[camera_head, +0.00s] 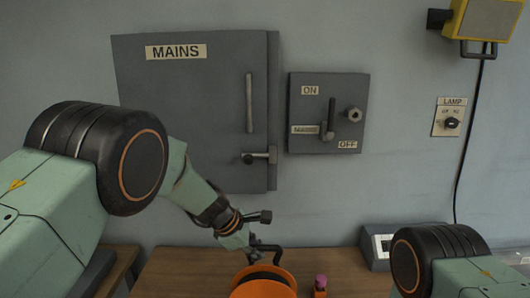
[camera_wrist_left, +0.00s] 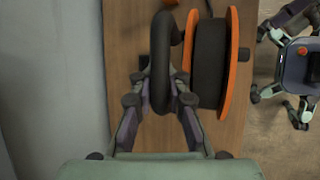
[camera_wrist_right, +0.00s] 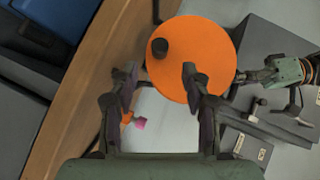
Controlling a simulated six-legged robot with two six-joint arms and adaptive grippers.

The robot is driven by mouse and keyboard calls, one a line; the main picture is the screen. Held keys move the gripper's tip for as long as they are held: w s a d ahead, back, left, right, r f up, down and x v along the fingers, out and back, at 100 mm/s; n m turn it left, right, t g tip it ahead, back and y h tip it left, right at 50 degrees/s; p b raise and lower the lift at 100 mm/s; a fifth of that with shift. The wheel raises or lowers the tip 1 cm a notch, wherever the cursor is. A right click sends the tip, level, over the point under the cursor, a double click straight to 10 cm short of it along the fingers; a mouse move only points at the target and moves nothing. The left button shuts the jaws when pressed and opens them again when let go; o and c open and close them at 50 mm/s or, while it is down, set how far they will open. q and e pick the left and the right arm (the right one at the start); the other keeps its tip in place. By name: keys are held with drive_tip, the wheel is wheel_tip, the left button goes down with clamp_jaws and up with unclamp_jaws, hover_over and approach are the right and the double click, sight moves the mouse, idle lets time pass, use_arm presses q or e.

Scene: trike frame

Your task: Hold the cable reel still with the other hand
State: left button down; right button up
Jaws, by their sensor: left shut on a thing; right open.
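The cable reel (camera_head: 263,283) has orange side discs and a dark drum, and stands on the wooden bench. Its drum and disc edges show in the left wrist view (camera_wrist_left: 208,62). My left gripper (camera_wrist_left: 160,100) is shut on the reel's thick black bar (camera_wrist_left: 162,60) beside the drum; it shows in the head view (camera_head: 240,238) behind the reel. My right gripper (camera_wrist_right: 160,73) is open and empty, facing the reel's orange disc (camera_wrist_right: 210,55). A black knob (camera_wrist_right: 160,47) sticks out from that disc near the gap between its fingers. The right fingers are outside the head view.
The wooden bench (camera_head: 200,272) has some clear room left of the reel. A small orange object with a pink top (camera_head: 320,284) stands right of it. A grey box (camera_head: 376,245) sits further right. The mains cabinet (camera_head: 195,110) and switch box (camera_head: 328,112) are on the wall behind.

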drive_tip(key=x, duration=1)
drive_tip(key=shift+c, duration=0.5)
drive_tip(key=c, duration=0.8)
drive_tip(key=shift+a+f, duration=0.2)
drive_tip(key=shift+a, duration=1.2)
drive_tip(key=shift+w+a+r, duration=0.1)
drive_tip(key=shift+a+r, duration=0.05)
drive_tip(key=shift+a, duration=0.4)
drive_tip(key=shift+w+a+r, duration=0.1)
drive_tip(key=shift+a+r, duration=0.05)
drive_tip(key=shift+a, duration=0.5)
